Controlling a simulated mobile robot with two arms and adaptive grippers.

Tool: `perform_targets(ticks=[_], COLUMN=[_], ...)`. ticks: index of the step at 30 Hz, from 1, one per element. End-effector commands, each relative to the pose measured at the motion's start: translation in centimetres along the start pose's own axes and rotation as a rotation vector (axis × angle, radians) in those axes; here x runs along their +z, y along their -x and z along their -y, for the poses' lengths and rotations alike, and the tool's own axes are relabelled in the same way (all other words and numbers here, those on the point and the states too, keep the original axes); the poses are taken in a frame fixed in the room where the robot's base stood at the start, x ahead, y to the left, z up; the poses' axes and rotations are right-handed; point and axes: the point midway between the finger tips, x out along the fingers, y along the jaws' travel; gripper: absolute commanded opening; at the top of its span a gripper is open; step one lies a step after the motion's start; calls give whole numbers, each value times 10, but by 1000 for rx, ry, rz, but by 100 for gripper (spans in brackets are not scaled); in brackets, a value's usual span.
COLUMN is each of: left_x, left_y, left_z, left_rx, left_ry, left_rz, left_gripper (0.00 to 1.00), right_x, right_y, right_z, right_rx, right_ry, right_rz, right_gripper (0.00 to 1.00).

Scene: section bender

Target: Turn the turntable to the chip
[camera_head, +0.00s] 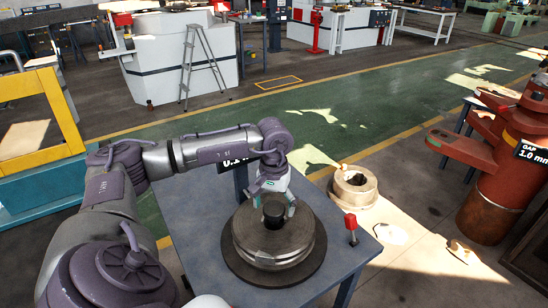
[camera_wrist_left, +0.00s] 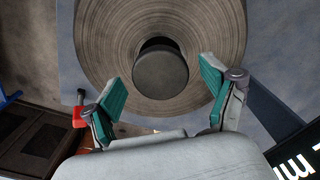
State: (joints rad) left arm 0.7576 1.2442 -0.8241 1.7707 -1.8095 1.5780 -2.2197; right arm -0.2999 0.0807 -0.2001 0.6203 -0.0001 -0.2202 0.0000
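The turntable (camera_head: 272,256) is a stack of round grey metal discs on a blue-grey table, with a dark cylindrical knob (camera_head: 273,214) at its middle. In the left wrist view the disc (camera_wrist_left: 200,25) shows ring marks, and the round knob (camera_wrist_left: 160,72) sits near its centre. My left gripper (camera_head: 275,200) is over the turntable, pointing down at the knob. In the left wrist view its green finger pads (camera_wrist_left: 162,88) are wide apart, with the knob between them and gaps on both sides. I cannot make out a chip. My right gripper is not in view.
A small red-topped post (camera_head: 351,225) stands at the table's right edge. A label reading "0.1" (camera_head: 236,161) is partly hidden behind my left arm. A red machine (camera_head: 500,160) with a "GAP 1.0 mm" sign stands right. A ring-shaped metal part (camera_head: 354,188) lies beyond the table.

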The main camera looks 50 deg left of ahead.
Motion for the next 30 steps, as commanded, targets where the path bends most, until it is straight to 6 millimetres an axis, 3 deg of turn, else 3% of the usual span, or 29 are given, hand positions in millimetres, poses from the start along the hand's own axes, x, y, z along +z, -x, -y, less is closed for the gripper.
perform_targets(ticks=[11,24,30], left_x=[0,-1,0], left_y=[9,96,116], left_z=[0,-1,0], left_rx=[1,2,1], left_ry=[0,-1,0], left_rz=[-1,-3,0], left_gripper=[86,86,86], right_x=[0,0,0], right_y=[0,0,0], right_z=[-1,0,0], right_rx=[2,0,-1], right_ry=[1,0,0], right_rz=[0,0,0], right_gripper=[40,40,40])
